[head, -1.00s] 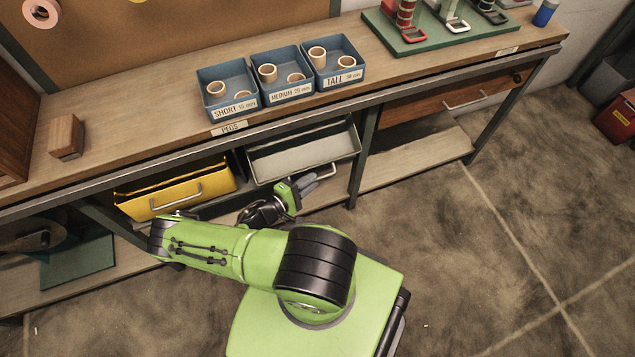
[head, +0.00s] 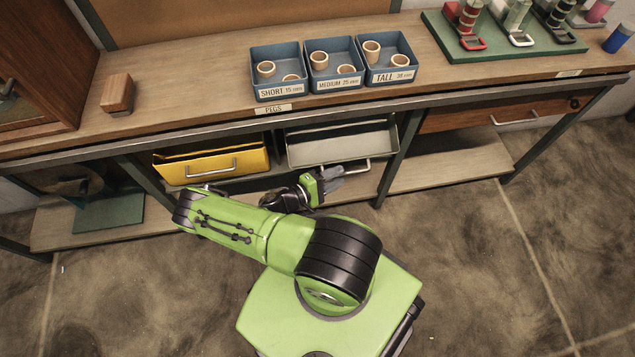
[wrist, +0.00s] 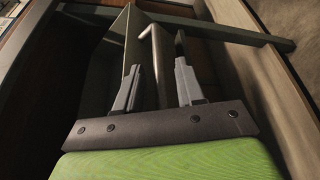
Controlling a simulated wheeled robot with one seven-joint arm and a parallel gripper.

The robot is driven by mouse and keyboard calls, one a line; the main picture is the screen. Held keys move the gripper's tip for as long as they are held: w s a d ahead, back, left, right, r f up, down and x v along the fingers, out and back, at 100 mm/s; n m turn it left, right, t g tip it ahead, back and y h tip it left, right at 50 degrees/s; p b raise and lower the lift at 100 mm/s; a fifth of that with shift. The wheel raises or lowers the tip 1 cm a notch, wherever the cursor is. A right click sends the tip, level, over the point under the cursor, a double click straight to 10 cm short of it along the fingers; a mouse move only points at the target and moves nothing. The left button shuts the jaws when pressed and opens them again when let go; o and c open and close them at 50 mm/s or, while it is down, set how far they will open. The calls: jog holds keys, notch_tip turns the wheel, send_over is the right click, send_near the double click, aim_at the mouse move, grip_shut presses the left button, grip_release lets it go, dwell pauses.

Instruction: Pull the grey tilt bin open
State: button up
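The grey tilt bin (head: 342,151) hangs under the workbench in the head view. It is tipped outward, with its pale inside showing from above. Its bar handle (head: 357,166) runs along the front. My gripper (head: 335,173) is at the left part of this handle. In the wrist view my gripper (wrist: 157,85) has its two fingers spread apart. The handle (wrist: 152,60) shows in the gap between them, with room visible at its sides. The grey bin's wall (wrist: 120,50) rises behind the left finger. Contact with the handle cannot be made out.
A yellow bin (head: 212,163) hangs left of the grey one. A bench leg (head: 397,158) stands close on the right, and a wooden drawer (head: 470,115) lies beyond it. A low shelf (head: 450,168) runs beneath. The floor in front is open.

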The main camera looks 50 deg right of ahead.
jog(key=p+v, duration=0.1)
jog(key=v, duration=1.3)
